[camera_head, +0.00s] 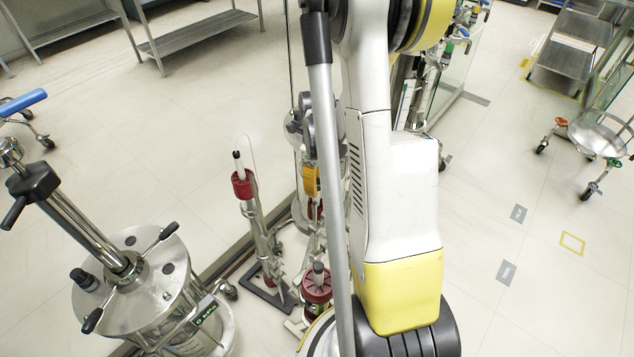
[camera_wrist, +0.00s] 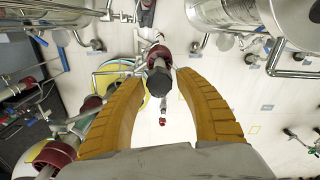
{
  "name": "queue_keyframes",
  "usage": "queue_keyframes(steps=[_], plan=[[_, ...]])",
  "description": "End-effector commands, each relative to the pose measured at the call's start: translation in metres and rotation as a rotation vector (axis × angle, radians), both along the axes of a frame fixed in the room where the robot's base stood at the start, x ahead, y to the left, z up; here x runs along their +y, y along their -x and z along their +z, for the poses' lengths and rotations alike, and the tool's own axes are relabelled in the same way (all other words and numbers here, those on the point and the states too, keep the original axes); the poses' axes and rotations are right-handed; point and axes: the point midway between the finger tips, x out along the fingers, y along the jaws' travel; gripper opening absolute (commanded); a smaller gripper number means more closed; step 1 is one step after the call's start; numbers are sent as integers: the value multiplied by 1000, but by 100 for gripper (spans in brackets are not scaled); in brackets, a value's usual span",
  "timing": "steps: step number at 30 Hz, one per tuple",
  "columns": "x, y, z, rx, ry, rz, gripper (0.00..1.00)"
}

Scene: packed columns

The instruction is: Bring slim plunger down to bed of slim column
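A slim column stands left of my arm in the head view, with a dark red cap (camera_head: 243,184) and a thin plunger rod with a black top (camera_head: 238,157) rising from it. My gripper (camera_head: 311,182) shows in part beside my arm, its orange fingers pointing down. In the wrist view my gripper (camera_wrist: 160,78) is open, with a black plunger knob (camera_wrist: 159,81) between the fingertips in the picture and a dark red collar (camera_wrist: 158,55) beyond it. Gaps show on both sides of the knob. I cannot tell its depth, or for certain which column it belongs to.
A wider red-capped column (camera_head: 317,284) stands near my arm's base. A large steel vessel (camera_head: 130,285) with handles stands at lower left. Steel racks (camera_head: 195,32) stand behind, and a wheeled stand (camera_head: 598,135) is at right. The floor right of my arm is mostly clear.

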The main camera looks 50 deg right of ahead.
Motion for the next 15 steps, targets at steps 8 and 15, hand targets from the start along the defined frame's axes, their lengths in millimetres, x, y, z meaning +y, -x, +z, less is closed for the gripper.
queue_keyframes(steps=[8,15], plan=[[0,0,0,0,0,0,52],[0,0,20,0,0,0,52]])
